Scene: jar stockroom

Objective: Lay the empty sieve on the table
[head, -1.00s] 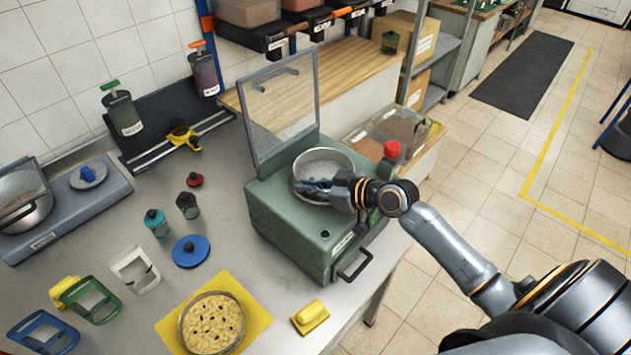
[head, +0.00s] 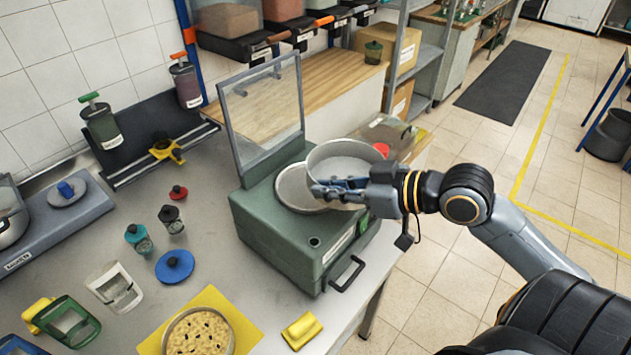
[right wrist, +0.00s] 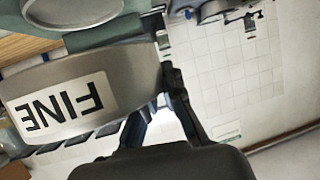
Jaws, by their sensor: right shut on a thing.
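The sieve (head: 347,152) is a round grey metal ring with a pale mesh bottom, and I see nothing lying in it. My right gripper (head: 330,188) is shut on its near rim and holds it, a little tilted, just above the round opening (head: 298,188) of the green machine (head: 290,237). In the right wrist view the sieve wall (right wrist: 138,75) carries a label reading FINE. The grey table (head: 222,262) bears the machine. My left gripper is not in view.
The machine's framed clear lid (head: 263,110) stands open behind. A yellow mat (head: 247,338) with a filled round sieve (head: 200,335), a yellow block (head: 301,331), a blue lid (head: 174,266) and small jars stand left and in front. Bare table lies between them and the machine.

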